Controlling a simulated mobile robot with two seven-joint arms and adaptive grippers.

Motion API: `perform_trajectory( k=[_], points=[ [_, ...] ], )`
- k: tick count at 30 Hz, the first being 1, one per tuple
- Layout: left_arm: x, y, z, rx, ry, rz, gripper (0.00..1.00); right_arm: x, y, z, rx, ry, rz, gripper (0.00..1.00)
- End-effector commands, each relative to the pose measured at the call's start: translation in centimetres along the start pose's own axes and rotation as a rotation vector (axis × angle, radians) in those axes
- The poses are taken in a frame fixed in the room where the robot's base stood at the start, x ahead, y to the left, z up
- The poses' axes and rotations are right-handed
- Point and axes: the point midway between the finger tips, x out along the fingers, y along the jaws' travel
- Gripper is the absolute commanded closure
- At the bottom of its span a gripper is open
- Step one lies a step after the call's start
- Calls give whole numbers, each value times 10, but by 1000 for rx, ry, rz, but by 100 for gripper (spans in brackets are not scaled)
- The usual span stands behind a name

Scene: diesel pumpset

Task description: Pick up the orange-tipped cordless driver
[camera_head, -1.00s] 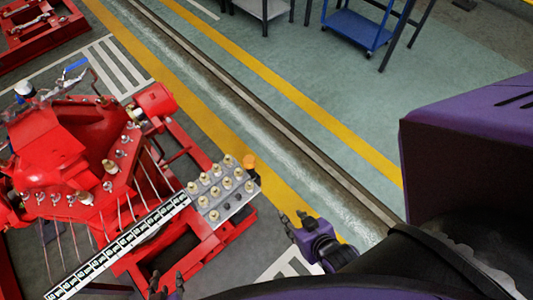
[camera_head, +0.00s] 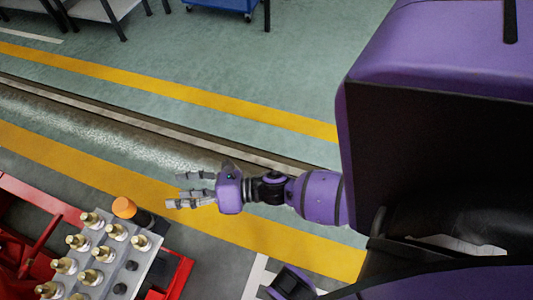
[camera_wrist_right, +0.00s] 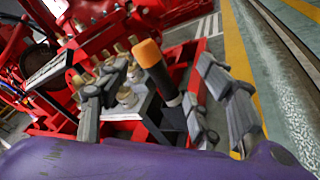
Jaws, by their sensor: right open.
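The orange-tipped driver (camera_head: 124,207) stands at the far right corner of a grey plate with brass fittings in the head view. Its dark body is partly hidden there. In the right wrist view, its orange tip (camera_wrist_right: 149,53) and black shaft (camera_wrist_right: 166,86) rise between my open fingers, beyond them and apart from them. My right gripper (camera_head: 182,190) is open and empty, to the right of the driver in the head view. Its grey fingers also show in the right wrist view (camera_wrist_right: 150,108). My left gripper is not in view.
The grey plate (camera_head: 118,277) holds several brass fittings close beside the driver. Red pumpset frame (camera_head: 178,280) lies around it. A floor channel (camera_head: 130,120) and yellow lines run beyond. A blue cart (camera_head: 225,4) stands far back, with open floor before it.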

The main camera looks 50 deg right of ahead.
Motion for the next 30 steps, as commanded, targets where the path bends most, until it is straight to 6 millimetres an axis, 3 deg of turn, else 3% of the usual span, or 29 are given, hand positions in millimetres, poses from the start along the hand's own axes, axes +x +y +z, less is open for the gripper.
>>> perform_trajectory(
  k=[1, 3, 9, 23, 30],
  points=[
    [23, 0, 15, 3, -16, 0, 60, 17, -16, -17, -135, 22, 60, 40],
    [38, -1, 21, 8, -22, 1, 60, 34, -21, -23, -318, 39, 139, 40],
    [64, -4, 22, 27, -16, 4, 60, 60, -29, -34, -632, 52, 279, 40],
    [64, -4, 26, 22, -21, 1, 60, 100, -16, -39, -695, 48, 307, 40],
    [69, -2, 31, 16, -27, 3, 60, 133, -7, -46, -693, 48, 306, 40]
  ],
)
